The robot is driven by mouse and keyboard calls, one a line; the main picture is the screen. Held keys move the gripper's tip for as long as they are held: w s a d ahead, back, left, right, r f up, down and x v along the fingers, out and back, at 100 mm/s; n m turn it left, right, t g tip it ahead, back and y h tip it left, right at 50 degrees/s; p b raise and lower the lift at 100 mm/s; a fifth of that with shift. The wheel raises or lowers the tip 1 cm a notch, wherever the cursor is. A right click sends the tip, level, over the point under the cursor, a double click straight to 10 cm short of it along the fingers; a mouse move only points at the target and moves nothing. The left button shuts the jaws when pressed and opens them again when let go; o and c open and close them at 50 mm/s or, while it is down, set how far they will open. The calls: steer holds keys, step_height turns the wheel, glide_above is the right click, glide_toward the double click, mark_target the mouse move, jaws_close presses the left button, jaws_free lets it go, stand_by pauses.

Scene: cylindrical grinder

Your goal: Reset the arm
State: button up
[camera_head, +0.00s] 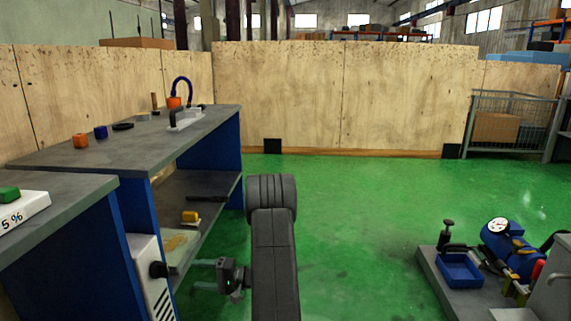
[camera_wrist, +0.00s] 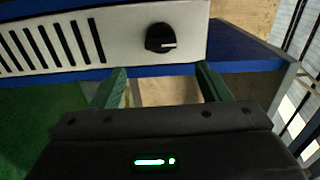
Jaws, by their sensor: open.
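My arm (camera_head: 274,250) reaches forward from the bottom of the head view, beside the blue workbench. My gripper (camera_head: 204,275) is at its left side, low, with its fingers pointing left toward a white panel (camera_head: 148,280) with a black knob (camera_head: 158,269). In the wrist view my gripper (camera_wrist: 163,80) has its two green fingers spread apart with nothing between them. The knob (camera_wrist: 160,38) on the white slotted panel (camera_wrist: 110,35) is just beyond the fingertips and appears apart from them.
The grey-topped workbench (camera_head: 180,143) stands at left, carrying several small blocks. A yellow block (camera_head: 190,216) is on its lower shelf. A grey platform (camera_head: 436,275) with a blue gauge-topped machine (camera_head: 512,250) is at lower right. The green floor (camera_head: 350,210) between is clear. Wooden walls (camera_head: 330,95) close off the back.

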mark_target(168, 271)
steer(key=a+b, duration=0.1)
steer(key=a, duration=0.2)
steer(key=a+b, duration=0.1)
steer(key=a, duration=0.6)
steer(key=shift+w+a+f+b, duration=0.1)
steer(key=shift+w+a+b, duration=0.1)
steer(key=shift+w+b, duration=0.2)
steer(key=shift+a, duration=0.25)
steer(key=m, duration=0.5)
steer(key=shift+d+m, duration=0.1)
steer(key=shift+m, duration=0.3)
steer(key=m, duration=0.6)
steer(key=m+p, duration=0.1)
steer(key=m, duration=0.1)
steer(key=shift+r+m, duration=0.25)
steer(key=shift+m, duration=0.05)
steer(key=m+p, duration=0.2)
steer(key=m, duration=0.1)
steer(key=shift+f+m+p, duration=0.1)
steer(key=shift+m+p, duration=0.85)
steer(key=shift+m, duration=0.55)
steer(key=shift+d, duration=0.1)
